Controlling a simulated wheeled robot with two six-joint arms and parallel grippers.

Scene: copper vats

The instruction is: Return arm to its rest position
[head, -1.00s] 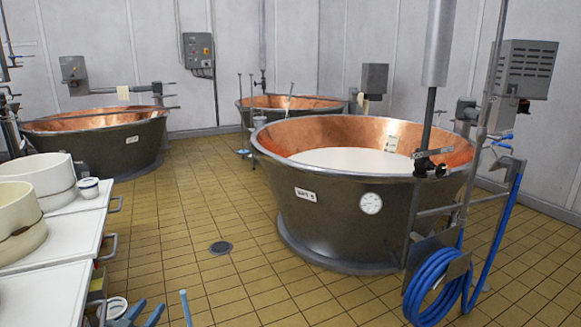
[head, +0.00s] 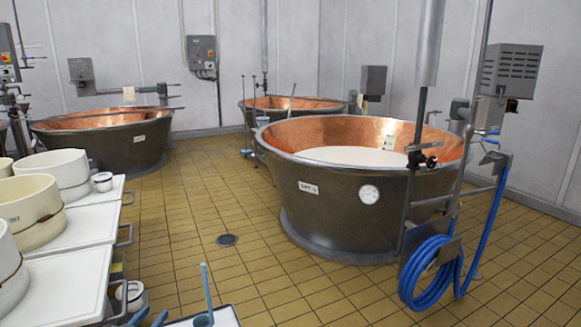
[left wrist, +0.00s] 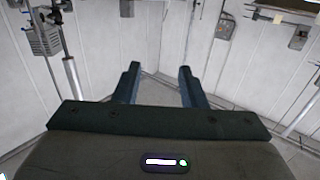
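My left gripper (head: 149,318) shows only as two blue fingertips at the bottom edge of the head view; the rest of that arm is out of the picture. In the left wrist view its two dark blue fingers (left wrist: 158,85) stand well apart with nothing between them. Behind them are only pale walls and fittings. My right gripper and arm are in neither view.
A copper-lined vat (head: 330,205) with white liquid stands centre right, with a blue hose (head: 425,270) beside it. White worktables (head: 85,245) with round moulds line the left. A tray (head: 228,318) lies at bottom centre.

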